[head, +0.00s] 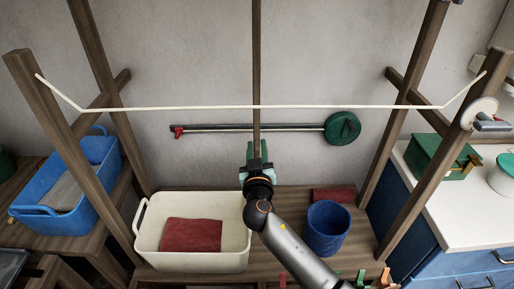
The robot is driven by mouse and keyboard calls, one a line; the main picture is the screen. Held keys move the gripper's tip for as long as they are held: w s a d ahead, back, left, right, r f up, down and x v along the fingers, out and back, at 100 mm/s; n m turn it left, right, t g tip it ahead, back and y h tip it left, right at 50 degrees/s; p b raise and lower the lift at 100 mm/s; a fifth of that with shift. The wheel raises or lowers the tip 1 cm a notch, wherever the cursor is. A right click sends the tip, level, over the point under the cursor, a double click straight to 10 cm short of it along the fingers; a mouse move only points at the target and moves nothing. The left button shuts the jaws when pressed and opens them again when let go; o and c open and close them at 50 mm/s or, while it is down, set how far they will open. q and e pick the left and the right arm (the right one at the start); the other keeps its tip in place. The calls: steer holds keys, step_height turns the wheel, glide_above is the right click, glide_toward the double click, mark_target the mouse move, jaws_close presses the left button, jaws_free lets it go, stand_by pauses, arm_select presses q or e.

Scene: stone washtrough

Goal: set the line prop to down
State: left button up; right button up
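A thin dark wooden pole (256,60) stands upright in the middle of the head view and crosses the pale line. A grey bar (290,128) lies level along the wall, with a red end (178,131) on the left and a green round hub (342,128) on the right. I cannot tell for sure which of these is the line prop. My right gripper (256,152), with green fingers, points up at the pole's lower part, just below the bar. It hides what lies behind it; its opening and any contact are unclear. My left gripper is out of view.
The pale line (200,107) is strung between two wooden posts. Below are a cream tub (240,235) with a red cloth (192,235), a blue bucket (327,228) and a red block (333,195). A blue basket (40,222) is left; a white counter (460,222) is right.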

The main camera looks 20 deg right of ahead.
jaws_close()
steer(key=shift+d, duration=0.1)
stand_by(1.0)
